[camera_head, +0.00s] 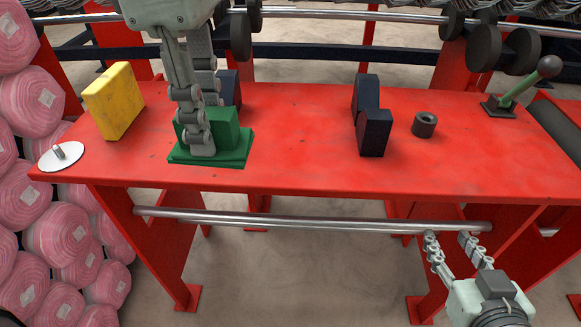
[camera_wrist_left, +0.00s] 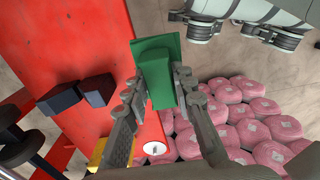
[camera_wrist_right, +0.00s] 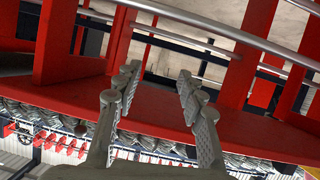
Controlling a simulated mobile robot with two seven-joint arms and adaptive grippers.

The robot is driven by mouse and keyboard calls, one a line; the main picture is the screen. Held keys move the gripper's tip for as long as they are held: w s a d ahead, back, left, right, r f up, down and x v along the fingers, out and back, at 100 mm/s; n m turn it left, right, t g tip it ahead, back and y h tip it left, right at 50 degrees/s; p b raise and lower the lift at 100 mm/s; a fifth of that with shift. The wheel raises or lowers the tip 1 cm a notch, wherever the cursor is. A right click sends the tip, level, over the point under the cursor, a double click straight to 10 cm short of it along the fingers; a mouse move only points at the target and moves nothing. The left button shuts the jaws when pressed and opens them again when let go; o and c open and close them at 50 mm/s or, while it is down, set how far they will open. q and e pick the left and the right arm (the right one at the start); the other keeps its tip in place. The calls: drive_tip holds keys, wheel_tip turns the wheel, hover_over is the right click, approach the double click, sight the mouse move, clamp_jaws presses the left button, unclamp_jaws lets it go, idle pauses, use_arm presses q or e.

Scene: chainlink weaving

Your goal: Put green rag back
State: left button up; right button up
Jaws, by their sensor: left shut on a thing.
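The green rag (camera_head: 232,150) looks like a stiff block on a wider flat plate. In the head view it is at the left part of the red table, near the front edge. My left gripper (camera_head: 203,148) reaches down from above and is shut on its block part. In the left wrist view the green rag (camera_wrist_left: 157,55) sits between the two fingers. I cannot tell whether its plate touches the table top. My right gripper (camera_head: 450,238) is open and empty, in front of the table and below its top; its spread fingers (camera_wrist_right: 155,82) show in the right wrist view.
On the red table (camera_head: 290,135) stand a yellow block (camera_head: 113,101), a white disc (camera_head: 61,156) with a peg, dark blue blocks (camera_head: 374,130), a dark ring (camera_head: 424,124) and a green lever (camera_head: 518,89). The table's middle is clear. Pink rolls (camera_head: 60,235) are stacked at left.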

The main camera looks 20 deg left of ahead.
use_arm(q)
drive_tip(key=w+d+f, duration=0.2)
drive_tip(key=w, duration=0.1)
drive_tip(key=w+d+f, duration=0.2)
drive_tip(key=w, duration=0.1)
drive_tip(key=w+d+f, duration=0.2)
drive_tip(key=w+f, duration=0.1)
drive_tip(key=w, duration=0.1)
drive_tip(key=shift+f, duration=0.3)
wheel_tip(320, 180, down, 3)
drive_tip(key=shift+b, duration=0.4)
use_arm(e)
drive_tip(key=shift+t+y, duration=0.6)
drive_tip(key=shift+t, duration=0.3)
drive_tip(key=a+r, duration=0.1)
drive_tip(key=r, duration=0.1)
drive_tip(key=w+a+r, duration=0.1)
drive_tip(key=shift+a+r, duration=0.15)
drive_tip(key=shift+r, duration=0.2)
use_arm(q)
drive_tip(key=shift+f, duration=0.1)
use_arm(e)
drive_tip(key=shift+a+r, duration=0.15)
drive_tip(key=shift+r, duration=0.05)
use_arm(q)
drive_tip(key=shift+f, duration=0.15)
use_arm(e)
drive_tip(key=shift+a+r+t+y, duration=0.3)
drive_tip(key=shift+a+r+t, duration=0.05)
drive_tip(key=shift+r+t, duration=0.25)
